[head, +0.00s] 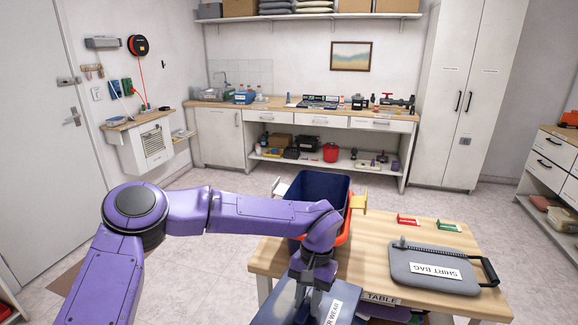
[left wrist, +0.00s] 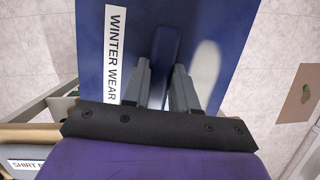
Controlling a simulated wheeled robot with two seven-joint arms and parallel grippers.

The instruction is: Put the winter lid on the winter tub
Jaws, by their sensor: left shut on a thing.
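The winter lid (head: 268,308) is a flat blue panel with a white label, partly readable as "WEAR", at the bottom of the head view. In the left wrist view the lid (left wrist: 215,60) fills the middle, and its label reads "WINTER WEAR". My left gripper (left wrist: 165,75) is shut on the raised blue grip of the lid; it also shows in the head view (head: 303,292). A dark blue open tub (head: 322,183), probably the winter tub, stands beyond my left arm; its label is not visible. My arm hides its lower front. My right gripper is not in view.
An orange-red rim (head: 343,238) shows below the blue tub. A pale and a yellow bracket (head: 358,203) flank the tub. On the wooden table (head: 377,262) lie a grey "SHIRT BAG" case (head: 432,268) and red and green small items. Open floor lies left.

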